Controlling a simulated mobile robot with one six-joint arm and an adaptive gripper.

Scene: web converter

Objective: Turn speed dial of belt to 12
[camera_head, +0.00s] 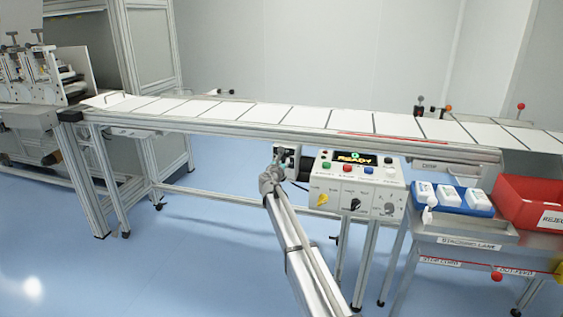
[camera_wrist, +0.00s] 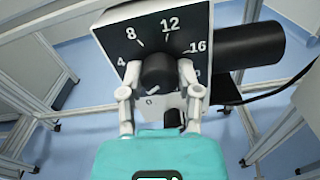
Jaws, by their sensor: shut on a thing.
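The speed dial (camera_wrist: 158,70) is a black round knob on a dark plate (camera_wrist: 195,18) with white numbers 4, 8, 12 and 16, and a 0 below the knob. My gripper (camera_wrist: 158,76) has one finger on each side of the knob and is shut on it. A short white mark shows at the knob's lower edge, near the 0; I cannot tell if it is the knob's pointer. In the head view my gripper (camera_head: 278,165) is at the small dial box (camera_head: 289,155) under the belt (camera_head: 240,110); the dial face is hidden there.
A black motor cylinder (camera_wrist: 262,45) and a cable lie right of the dial. A control panel (camera_head: 355,185) reading READY, with buttons and knobs, stands close right of my gripper. A blue tray (camera_head: 480,209) and a red bin (camera_head: 525,190) are farther right. Floor at left is clear.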

